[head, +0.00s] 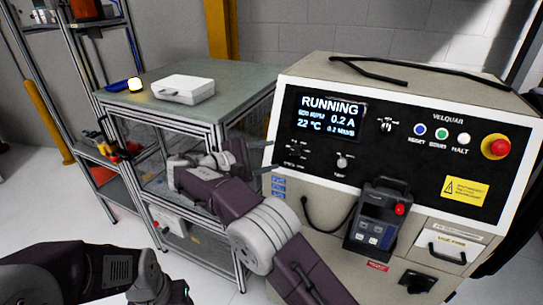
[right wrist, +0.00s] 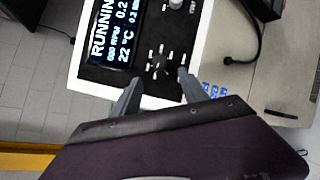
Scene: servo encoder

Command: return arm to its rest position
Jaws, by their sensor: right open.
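My right arm (head: 270,232) reaches up from the bottom of the head view. Its gripper (head: 272,157) is in front of the left edge of the machine's panel. In the right wrist view the gripper (right wrist: 160,88) is open, its two fingers apart with nothing between them. I cannot tell whether a finger touches the panel. My left arm (head: 85,270) lies low at the bottom left, and its gripper is out of view.
The machine's display (head: 328,115) reads RUNNING, 0.2 A and 22 °C. A pendant (head: 378,220) with a red button hangs on the machine's front. A metal workbench (head: 225,85) stands to the left, holding a white case (head: 183,89). A shelf rack is at far left.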

